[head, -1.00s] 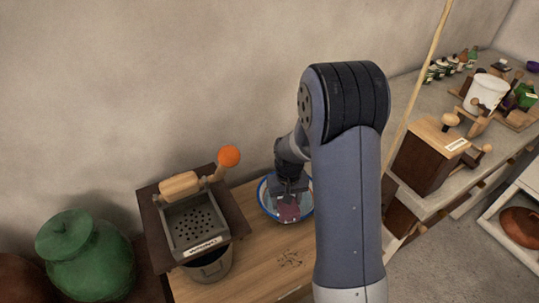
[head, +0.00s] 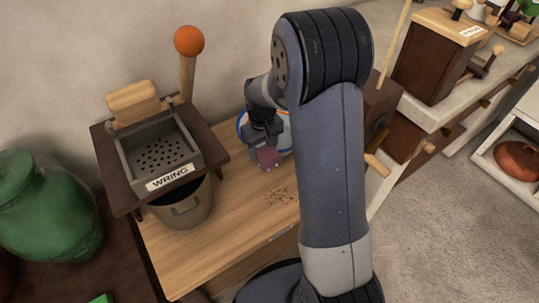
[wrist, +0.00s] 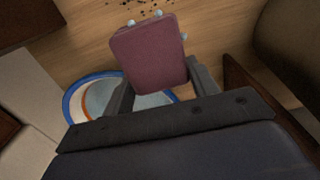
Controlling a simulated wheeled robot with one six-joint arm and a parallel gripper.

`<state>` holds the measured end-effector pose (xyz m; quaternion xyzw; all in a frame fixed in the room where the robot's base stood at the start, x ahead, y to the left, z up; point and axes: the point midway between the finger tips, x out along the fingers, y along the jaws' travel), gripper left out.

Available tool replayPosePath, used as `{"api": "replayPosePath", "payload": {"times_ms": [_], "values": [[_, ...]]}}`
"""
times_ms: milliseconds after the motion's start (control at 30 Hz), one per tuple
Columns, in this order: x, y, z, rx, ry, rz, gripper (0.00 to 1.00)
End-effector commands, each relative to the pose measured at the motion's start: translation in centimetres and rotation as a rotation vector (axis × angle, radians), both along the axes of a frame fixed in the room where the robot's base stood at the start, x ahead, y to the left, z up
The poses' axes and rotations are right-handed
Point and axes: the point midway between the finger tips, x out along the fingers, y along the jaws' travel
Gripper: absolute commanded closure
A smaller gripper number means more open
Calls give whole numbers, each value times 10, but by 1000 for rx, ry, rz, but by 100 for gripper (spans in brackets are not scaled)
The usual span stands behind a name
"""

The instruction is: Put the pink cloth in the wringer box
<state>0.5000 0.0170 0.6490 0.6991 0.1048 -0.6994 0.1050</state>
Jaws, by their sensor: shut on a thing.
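The pink cloth (head: 268,158) is a folded, dull pink pad with several pale drops on its edges. My gripper (head: 264,142) is shut on it and holds it up by the blue-rimmed basin (head: 287,142). In the wrist view, the cloth (wrist: 148,54) sits between the two fingers, with the basin (wrist: 75,98) partly hidden behind. The wringer box (head: 187,146) is an open grey tray with a perforated floor and a WRING label, left of my gripper. It looks empty. A wooden roller (head: 133,103) and an upright lever with an orange ball (head: 188,41) stand at its back.
A grey bucket (head: 187,207) stands under the wringer box. Dark specks (head: 281,196) lie on the wooden table (head: 225,235), whose front is otherwise clear. A green jar (head: 45,215) stands at the left. A dark wooden box (head: 432,60) stands on the right counter.

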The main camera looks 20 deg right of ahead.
Motion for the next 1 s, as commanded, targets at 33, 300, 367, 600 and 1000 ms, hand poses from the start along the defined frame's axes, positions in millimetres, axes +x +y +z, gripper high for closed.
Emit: {"api": "replayPosePath", "payload": {"times_ms": [33,300,367,600,1000], "values": [[1,1,-7,0,-2,6,75],[0,1,-38,0,4,17,75],[1,1,-49,0,4,17,75],[1,1,-73,0,1,17,75],[1,1,-108,0,0,16,75]]}}
